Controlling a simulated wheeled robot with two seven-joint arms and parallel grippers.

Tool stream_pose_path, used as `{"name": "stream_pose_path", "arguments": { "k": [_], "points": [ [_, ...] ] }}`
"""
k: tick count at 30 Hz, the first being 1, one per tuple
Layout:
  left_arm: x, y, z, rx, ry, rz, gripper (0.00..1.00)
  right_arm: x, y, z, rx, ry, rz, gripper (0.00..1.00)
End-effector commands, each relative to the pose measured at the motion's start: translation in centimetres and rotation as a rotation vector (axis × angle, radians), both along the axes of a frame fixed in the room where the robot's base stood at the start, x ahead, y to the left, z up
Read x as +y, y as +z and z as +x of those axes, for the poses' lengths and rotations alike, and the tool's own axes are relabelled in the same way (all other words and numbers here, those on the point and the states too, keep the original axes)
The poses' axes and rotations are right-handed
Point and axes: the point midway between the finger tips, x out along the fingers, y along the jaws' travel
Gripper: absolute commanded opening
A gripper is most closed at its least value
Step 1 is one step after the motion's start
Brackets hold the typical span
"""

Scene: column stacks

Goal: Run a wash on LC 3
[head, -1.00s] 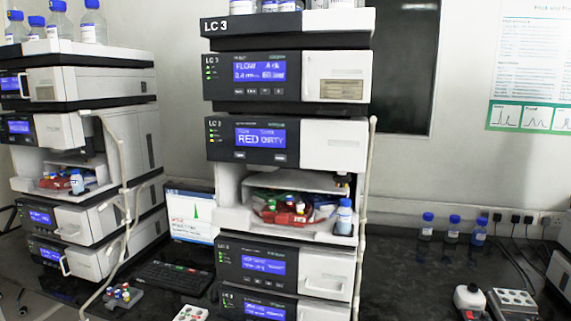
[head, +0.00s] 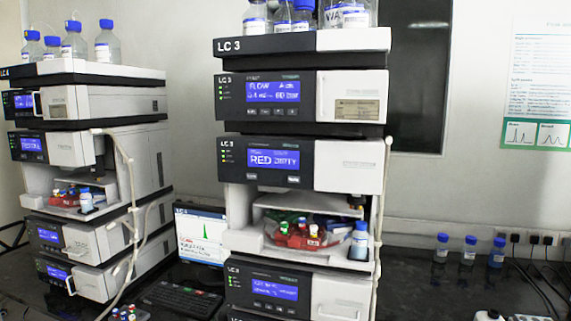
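The LC 3 stack (head: 270,47) stands in the middle of the head view, its name on the top tray. Its upper module has a blue screen (head: 272,92) reading "FLOW" with a smaller, unclear line. The module below has a blue screen (head: 273,159) reading "RED DIRTY". Beneath it is an open bay with a red rack of small capped vials (head: 298,238) and a blue-capped bottle (head: 359,241) at the right. Lower modules have a blue screen (head: 275,287) with text too small to read. Several blue-capped bottles (head: 354,17) stand on top. Neither gripper is in view.
Another stack (head: 85,71) stands at left, with bottles on top. A monitor (head: 201,237) and keyboard (head: 180,298) sit between the stacks. Three blue-capped bottles (head: 468,250) stand on the dark bench at right. Pale tubing (head: 383,205) runs down LC 3's right side.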

Motion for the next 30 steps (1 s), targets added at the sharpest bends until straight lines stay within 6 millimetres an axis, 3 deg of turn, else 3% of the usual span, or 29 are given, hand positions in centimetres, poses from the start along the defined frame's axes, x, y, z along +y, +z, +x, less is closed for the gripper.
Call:
{"name": "stream_pose_path", "arguments": {
  "k": [6, 12, 30],
  "points": [
    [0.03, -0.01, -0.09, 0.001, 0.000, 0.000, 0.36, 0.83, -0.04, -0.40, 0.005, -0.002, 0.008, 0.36],
    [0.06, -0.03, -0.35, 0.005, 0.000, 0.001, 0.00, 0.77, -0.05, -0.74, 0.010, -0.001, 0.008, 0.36],
    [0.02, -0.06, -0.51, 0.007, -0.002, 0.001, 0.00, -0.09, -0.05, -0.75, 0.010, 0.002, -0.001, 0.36]
  ]
}}
